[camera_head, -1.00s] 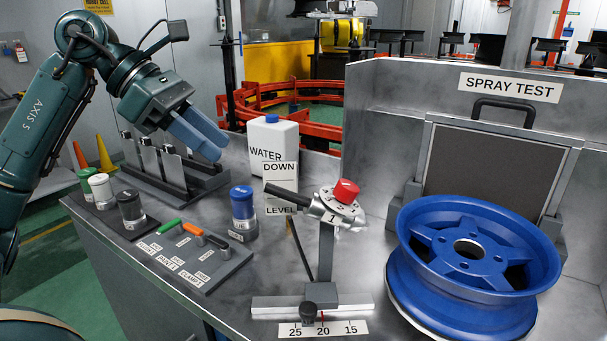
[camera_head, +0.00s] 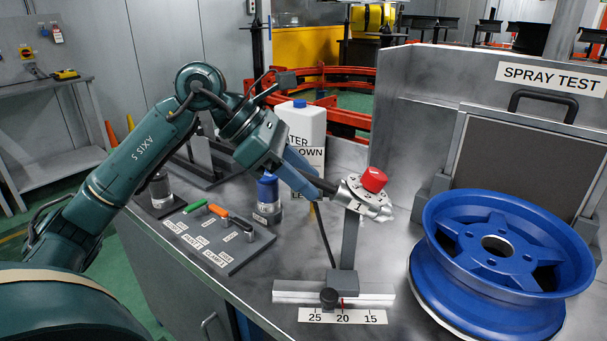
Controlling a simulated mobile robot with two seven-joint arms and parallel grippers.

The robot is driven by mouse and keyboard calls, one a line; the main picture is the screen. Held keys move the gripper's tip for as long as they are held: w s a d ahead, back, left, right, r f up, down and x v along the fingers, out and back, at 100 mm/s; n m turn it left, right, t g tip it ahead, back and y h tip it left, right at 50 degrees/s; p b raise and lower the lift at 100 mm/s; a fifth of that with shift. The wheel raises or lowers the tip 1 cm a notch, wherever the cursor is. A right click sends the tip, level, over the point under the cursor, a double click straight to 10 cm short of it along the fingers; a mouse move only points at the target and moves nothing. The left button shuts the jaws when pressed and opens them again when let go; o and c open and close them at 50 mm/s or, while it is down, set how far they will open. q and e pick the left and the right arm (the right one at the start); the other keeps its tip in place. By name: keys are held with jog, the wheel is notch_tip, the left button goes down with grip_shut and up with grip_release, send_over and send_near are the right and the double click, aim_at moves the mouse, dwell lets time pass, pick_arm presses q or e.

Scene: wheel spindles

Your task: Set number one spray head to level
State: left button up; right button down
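The number one spray head (camera_head: 358,205) is a silver body marked "1" with a red knob (camera_head: 374,180), on a grey post. Its dark handle (camera_head: 322,186) points left and slightly up, across the front of the DOWN/LEVEL sign (camera_head: 313,154), between the two words. My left gripper (camera_head: 312,187) has its blue fingers at the handle's outer end, overlapping it in view. The fingers hide that end and most of the LEVEL label. I cannot tell whether they grip the handle or are only around or beside it. My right gripper is out of view.
A blue wheel (camera_head: 498,255) stands close on the right. A white water jug (camera_head: 300,122) and a blue-capped bottle (camera_head: 268,200) are behind and beside my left gripper. A labelled tool tray (camera_head: 216,240) lies below the arm. A number scale (camera_head: 343,316) is at the front.

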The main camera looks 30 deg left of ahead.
pick_arm(q)
jog(key=shift+f, duration=0.1)
jog(key=shift+c, duration=0.6)
grip_shut()
